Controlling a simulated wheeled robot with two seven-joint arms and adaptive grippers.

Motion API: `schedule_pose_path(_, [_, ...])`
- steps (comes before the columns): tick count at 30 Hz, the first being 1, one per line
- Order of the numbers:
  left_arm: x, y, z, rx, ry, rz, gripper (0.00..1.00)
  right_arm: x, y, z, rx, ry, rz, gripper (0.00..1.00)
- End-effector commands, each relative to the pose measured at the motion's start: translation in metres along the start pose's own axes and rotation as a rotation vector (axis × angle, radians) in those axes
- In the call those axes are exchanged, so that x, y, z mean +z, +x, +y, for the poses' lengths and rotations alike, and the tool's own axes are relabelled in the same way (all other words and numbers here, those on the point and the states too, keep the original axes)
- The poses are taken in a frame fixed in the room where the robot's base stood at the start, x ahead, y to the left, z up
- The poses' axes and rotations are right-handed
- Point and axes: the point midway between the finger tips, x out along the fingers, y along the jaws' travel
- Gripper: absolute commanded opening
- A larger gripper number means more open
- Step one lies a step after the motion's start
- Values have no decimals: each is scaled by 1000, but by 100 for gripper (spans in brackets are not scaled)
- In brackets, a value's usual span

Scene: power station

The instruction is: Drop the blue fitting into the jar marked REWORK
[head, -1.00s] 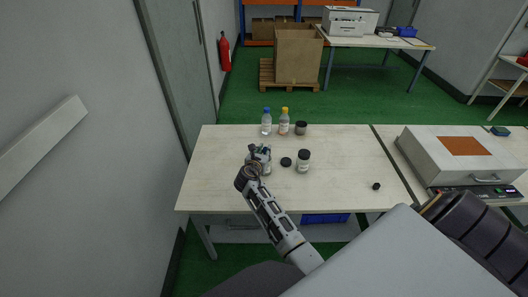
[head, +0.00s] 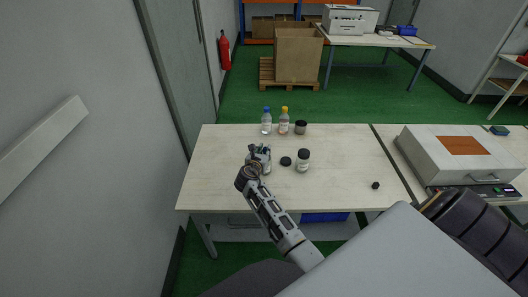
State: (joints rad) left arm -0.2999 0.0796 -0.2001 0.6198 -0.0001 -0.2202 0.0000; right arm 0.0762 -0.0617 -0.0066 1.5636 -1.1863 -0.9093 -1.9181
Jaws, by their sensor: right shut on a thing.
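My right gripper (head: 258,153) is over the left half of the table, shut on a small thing. A dark bluish bit shows at its fingers, in keeping with the blue fitting, but its shape is too small to make out. A pale jar (head: 266,168) stands right at the gripper, partly hidden by it. Another jar (head: 303,161) with a black lid and a white label stands to the right. A dark jar (head: 300,128) stands farther back. The labels are too small to read, so I cannot tell which is REWORK. My left gripper is not in view.
A black lid (head: 286,161) lies flat between the two nearer jars. A blue-capped bottle (head: 266,122) and a yellow-capped bottle (head: 284,122) stand behind. A small black object (head: 376,185) lies on the table (head: 345,155) at right, near a grey case (head: 440,160). The table's middle right is clear.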

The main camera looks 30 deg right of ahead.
Motion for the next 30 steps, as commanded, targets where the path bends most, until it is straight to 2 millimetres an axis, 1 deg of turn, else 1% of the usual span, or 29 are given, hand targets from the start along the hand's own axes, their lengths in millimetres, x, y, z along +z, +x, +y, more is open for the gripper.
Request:
schedule_pose_path(8, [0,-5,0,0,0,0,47,-2,0,0,0,-2,0,12])
schedule_pose_path(18, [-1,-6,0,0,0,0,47,-3,1,0,0,0,0,12])
schedule_pose_path(19, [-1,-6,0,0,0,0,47,-3,1,0,0,0,0,24])
schedule_pose_path(24, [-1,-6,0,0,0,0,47,-3,1,0,0,0,0,46])
schedule_pose_path(30, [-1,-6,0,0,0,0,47,-3,1,0,0,0,0,47])
